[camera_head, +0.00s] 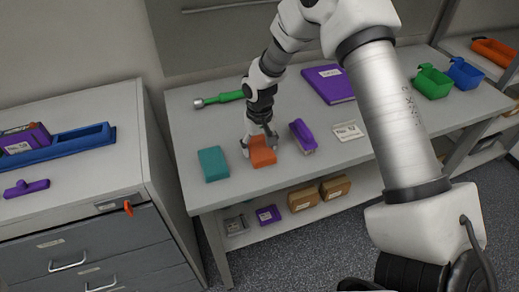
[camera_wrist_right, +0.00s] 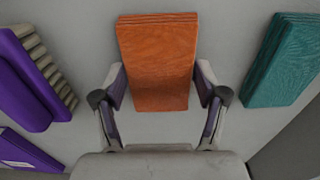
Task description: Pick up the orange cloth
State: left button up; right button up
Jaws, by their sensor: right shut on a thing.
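The orange cloth (camera_head: 262,155) is a folded block lying on the grey workbench (camera_head: 220,192), near its front edge. My right gripper (camera_head: 259,143) comes down over it from above. In the right wrist view the orange cloth (camera_wrist_right: 157,62) sits between the two fingers of my right gripper (camera_wrist_right: 159,90), one finger against each side. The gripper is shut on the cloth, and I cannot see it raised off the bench. My left gripper is not in view.
A teal cloth (camera_head: 213,163) lies to the left of the orange one, and a purple brush (camera_head: 302,136) to the right. A green-handled hammer (camera_head: 219,98), a purple book (camera_head: 328,84) and a white label card (camera_head: 349,131) lie farther out.

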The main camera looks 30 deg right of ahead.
aim_at(259, 148)
jog(key=shift+w+r+b, duration=0.15)
jog(key=shift+r+b, duration=0.15)
jog(key=shift+r, duration=0.2)
notch_tip(259, 148, up, 2)
jog(key=shift+r+b, duration=0.15)
jog(key=shift+b, duration=0.25)
jog(key=s+a+b, duration=0.1)
jog(key=s+a, duration=0.1)
jog(key=a, duration=0.3)
jog(key=s+a+r+b, duration=0.1)
jog(key=a, duration=0.4)
jog(key=s+a+b, duration=0.1)
jog(key=s+a, duration=0.1)
jog(key=a, duration=0.3)
jog(key=shift+s+r, duration=0.25)
jog(key=shift+s, duration=0.05)
jog(key=o, duration=0.4)
jog(key=c, duration=0.3)
